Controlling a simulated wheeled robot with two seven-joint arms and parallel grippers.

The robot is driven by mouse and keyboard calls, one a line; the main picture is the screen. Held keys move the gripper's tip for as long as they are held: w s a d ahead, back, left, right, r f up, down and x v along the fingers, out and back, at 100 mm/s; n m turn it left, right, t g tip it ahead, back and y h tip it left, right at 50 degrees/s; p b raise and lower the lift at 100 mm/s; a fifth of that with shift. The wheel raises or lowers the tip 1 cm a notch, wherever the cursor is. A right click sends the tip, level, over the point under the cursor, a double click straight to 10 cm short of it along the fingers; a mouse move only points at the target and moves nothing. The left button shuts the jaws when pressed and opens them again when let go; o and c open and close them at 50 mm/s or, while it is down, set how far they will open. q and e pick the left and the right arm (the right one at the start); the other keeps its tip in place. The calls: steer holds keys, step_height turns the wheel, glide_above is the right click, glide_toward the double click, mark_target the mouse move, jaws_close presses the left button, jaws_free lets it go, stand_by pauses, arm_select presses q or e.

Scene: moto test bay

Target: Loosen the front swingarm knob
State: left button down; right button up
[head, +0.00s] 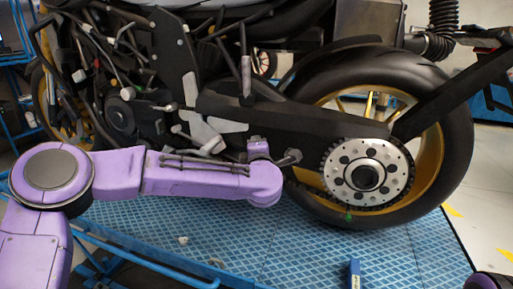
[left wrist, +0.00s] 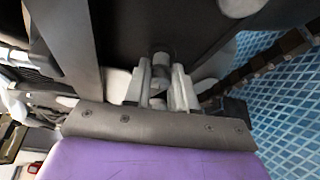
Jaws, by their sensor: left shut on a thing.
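A motorcycle stands with its dark swingarm (head: 290,122) running back to the rear wheel (head: 458,130). My left arm reaches in from the left, its purple wrist just below the swingarm. In the left wrist view my left gripper (left wrist: 161,84) is shut on a small grey round knob (left wrist: 161,59) under the dark swingarm. The fingers stand on either side of it and hide part of it. My right gripper is not in view.
The sprocket (head: 366,172) and chain are right of my left wrist. A blue ribbed platform (head: 300,240) lies below, with a small blue object (head: 354,272) near its front. Footpeg parts (head: 205,135) are close above my forearm. Open floor (head: 492,215) shows at right.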

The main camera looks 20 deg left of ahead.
arm_select(q)
steer(key=shift+n, duration=0.4)
steer(key=c, duration=0.9)
jaws_free()
steer(key=shift+a, duration=0.1)
steer(key=b+v, duration=0.1)
steer(key=v, duration=0.4)
steer(key=b+v, duration=0.1)
steer(key=v, duration=0.4)
steer(key=shift+s+r+b, duration=0.25)
steer(key=shift+b, duration=0.05)
